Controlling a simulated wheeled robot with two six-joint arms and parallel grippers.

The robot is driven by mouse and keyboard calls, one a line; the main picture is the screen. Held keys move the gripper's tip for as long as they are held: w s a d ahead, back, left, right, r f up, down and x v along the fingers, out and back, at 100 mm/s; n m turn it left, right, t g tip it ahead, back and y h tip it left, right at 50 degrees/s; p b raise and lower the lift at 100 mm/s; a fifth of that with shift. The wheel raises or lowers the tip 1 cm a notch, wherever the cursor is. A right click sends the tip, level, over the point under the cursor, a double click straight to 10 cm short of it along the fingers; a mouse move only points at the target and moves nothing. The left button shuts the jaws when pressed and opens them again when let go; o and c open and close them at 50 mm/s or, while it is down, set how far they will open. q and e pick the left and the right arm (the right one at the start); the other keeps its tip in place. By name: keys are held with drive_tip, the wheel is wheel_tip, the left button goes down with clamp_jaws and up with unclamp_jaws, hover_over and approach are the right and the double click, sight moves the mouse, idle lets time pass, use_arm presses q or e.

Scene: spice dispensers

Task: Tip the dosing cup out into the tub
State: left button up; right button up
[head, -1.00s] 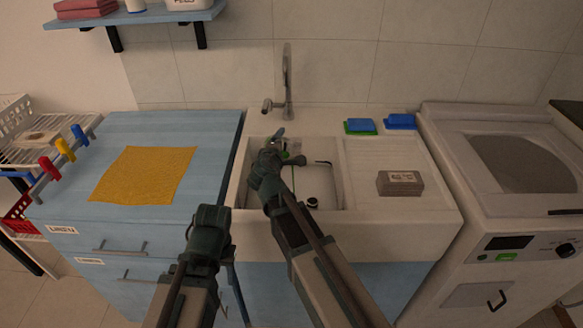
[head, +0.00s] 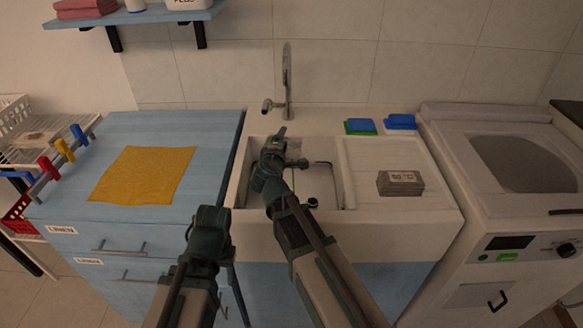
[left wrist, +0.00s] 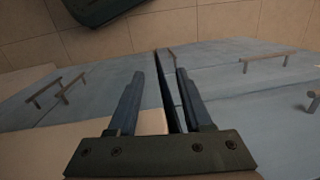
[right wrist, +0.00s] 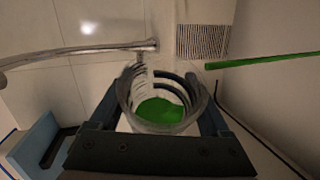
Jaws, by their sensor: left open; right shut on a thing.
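My right gripper (head: 285,150) is over the sink tub (head: 330,205) and shut on the dosing cup. In the right wrist view the cup (right wrist: 130,92) is clear, with dark rings, and bright green stuff (right wrist: 160,110) shows inside it. In the head view the gripper hides most or all of the cup. A thin green line (head: 293,182) shows below the gripper inside the tub; I cannot tell for sure what it is. My left gripper (head: 210,214) is open and empty in front of the blue cabinet; its spread fingers show in the left wrist view (left wrist: 157,78).
The tap (head: 287,85) stands behind the tub, close to my right gripper. A grey-brown block (head: 400,183) lies on the drainboard. Blue and green sponges (head: 361,126) are on the back ledge. A yellow cloth (head: 145,175) lies on the cabinet top; the washer (head: 510,180) is right.

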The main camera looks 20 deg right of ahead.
drive_tip(key=shift+d+r, duration=0.1)
drive_tip(key=shift+r, duration=0.05)
idle(0.4)
drive_tip(key=shift+w+a+f+n+g+p, duration=0.5)
drive_tip(key=shift+n+g, duration=0.1)
drive_tip(key=shift+n, duration=0.2)
drive_tip(key=shift+s+f, duration=0.1)
drive_tip(key=shift+f, duration=0.05)
drive_tip(key=shift+w+a+n+h, duration=0.15)
drive_tip(key=shift+w+n+h, duration=0.1)
drive_tip(key=shift+n+h, duration=0.05)
drive_tip(key=shift+w+a+f+n+g, duration=0.1)
drive_tip(key=shift+f+n+g, duration=0.1)
drive_tip(key=shift+n+g, duration=0.15)
drive_tip(key=w+a+n+g+h, duration=0.1)
drive_tip(key=n+g, duration=0.1)
drive_tip(key=w+a+n+g+h, duration=0.1)
drive_tip(key=n+h, duration=0.1)
drive_tip(key=n, duration=0.1)
drive_tip(key=w+a+n+g+h, duration=0.1)
drive_tip(key=n+g+h, duration=0.1)
drive_tip(key=n, duration=0.1)
drive_tip(key=shift+w+a+f+n+g, duration=0.1)
drive_tip(key=shift+w+f+n+g, duration=0.05)
drive_tip(key=shift+f+n+g, duration=0.15)
